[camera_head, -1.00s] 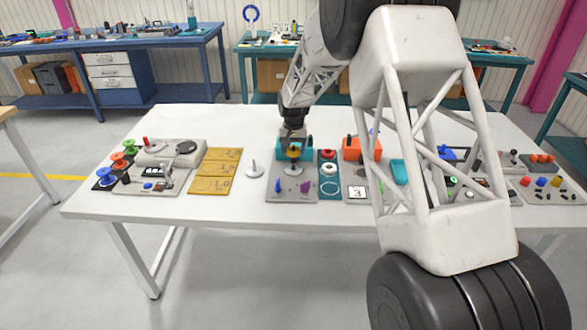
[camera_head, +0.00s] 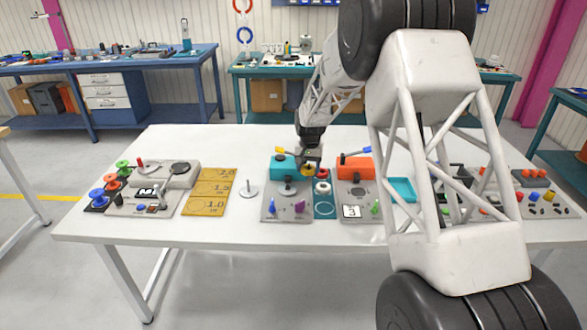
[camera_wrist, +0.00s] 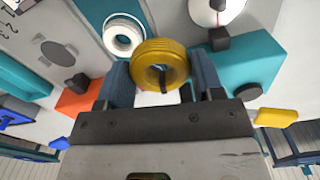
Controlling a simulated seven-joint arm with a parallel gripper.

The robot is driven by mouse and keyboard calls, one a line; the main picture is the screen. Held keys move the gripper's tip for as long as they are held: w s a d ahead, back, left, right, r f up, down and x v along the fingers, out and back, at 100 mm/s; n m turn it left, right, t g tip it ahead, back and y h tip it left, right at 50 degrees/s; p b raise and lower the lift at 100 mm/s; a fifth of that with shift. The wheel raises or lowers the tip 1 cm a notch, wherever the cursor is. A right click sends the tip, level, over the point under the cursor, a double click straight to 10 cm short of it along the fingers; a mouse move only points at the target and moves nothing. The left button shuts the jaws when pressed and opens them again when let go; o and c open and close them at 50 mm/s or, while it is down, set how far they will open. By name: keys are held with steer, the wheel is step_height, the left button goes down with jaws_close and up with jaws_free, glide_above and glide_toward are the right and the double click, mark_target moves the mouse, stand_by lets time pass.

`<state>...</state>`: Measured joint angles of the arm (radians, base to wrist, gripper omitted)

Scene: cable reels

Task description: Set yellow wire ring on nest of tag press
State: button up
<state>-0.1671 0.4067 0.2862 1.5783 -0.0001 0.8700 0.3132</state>
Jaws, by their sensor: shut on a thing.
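The yellow wire ring (camera_wrist: 150,62) is clamped between the two fingers of my gripper (camera_wrist: 161,88) in the wrist view. In the head view my gripper (camera_head: 310,170) hangs at the right side of the teal press (camera_head: 283,166), and the ring is hard to make out there. An orange press (camera_head: 355,168) stands to the right, with a dark round disc on its grey plate and a "3" card in front. The teal press has a blue-grey plate with a round seat (camera_head: 289,188). I cannot tell which press is the tag press.
A white ring (camera_wrist: 123,36) lies on the teal strip (camera_head: 324,209) between the presses, with a red ring behind it. A yellow lever (camera_wrist: 277,117) and a blue lever (camera_wrist: 20,118) stick out of the presses.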

steer(key=d+m, duration=0.1)
steer(key=d, duration=0.5)
steer(key=d+m, duration=0.2)
steer(key=d, duration=0.5)
steer(key=d+f+m, duration=0.1)
steer(key=d, duration=0.5)
steer(key=shift+s+d, duration=0.2)
steer(key=shift+s, duration=0.2)
steer(key=shift+f, duration=0.15)
glide_above(358, 192)
steer(key=shift+f, duration=2.2)
steer(key=shift+f, duration=0.2)
steer(key=shift+f, duration=0.75)
steer(key=o, duration=1.1)
